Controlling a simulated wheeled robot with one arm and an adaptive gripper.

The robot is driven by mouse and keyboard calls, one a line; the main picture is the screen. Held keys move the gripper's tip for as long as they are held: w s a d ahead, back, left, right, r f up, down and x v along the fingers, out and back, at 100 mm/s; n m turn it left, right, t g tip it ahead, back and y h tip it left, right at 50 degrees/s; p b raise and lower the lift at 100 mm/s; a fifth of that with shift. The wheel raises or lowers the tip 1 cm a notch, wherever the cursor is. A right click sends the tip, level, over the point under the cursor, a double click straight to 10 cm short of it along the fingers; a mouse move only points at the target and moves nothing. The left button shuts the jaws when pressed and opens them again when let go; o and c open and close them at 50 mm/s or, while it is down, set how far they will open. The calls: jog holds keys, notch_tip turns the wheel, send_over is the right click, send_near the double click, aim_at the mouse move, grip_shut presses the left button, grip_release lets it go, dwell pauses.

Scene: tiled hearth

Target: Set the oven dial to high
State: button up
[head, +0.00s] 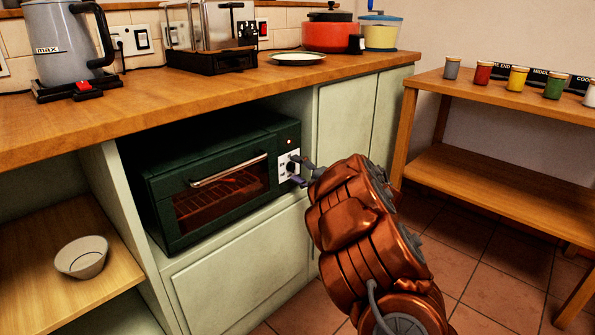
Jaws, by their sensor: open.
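The green oven (215,180) sits in an open niche under the wooden counter, with its glass door shut and a metal bar handle across the top of the door. Its white control panel (287,160) is on the right side of the front. The dial (291,166) on it is dark and small; its setting is too small to read. My gripper (302,172) is at the panel, its fingers open and close to the dial. I cannot tell whether they touch the dial. My copper-coloured arm reaches in from the lower right and hides part of the cabinet.
On the counter (130,115) are a grey kettle (68,40), a toaster (212,40), a plate (298,58), a red pot (328,34) and a yellow-and-blue container (380,32). A bowl (82,257) sits on the lower left shelf. A wooden table (500,95) with several small pots stands right.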

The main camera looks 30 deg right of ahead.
jog(key=v, duration=1.2)
jog(key=shift+r, duration=0.15)
dwell(0.4)
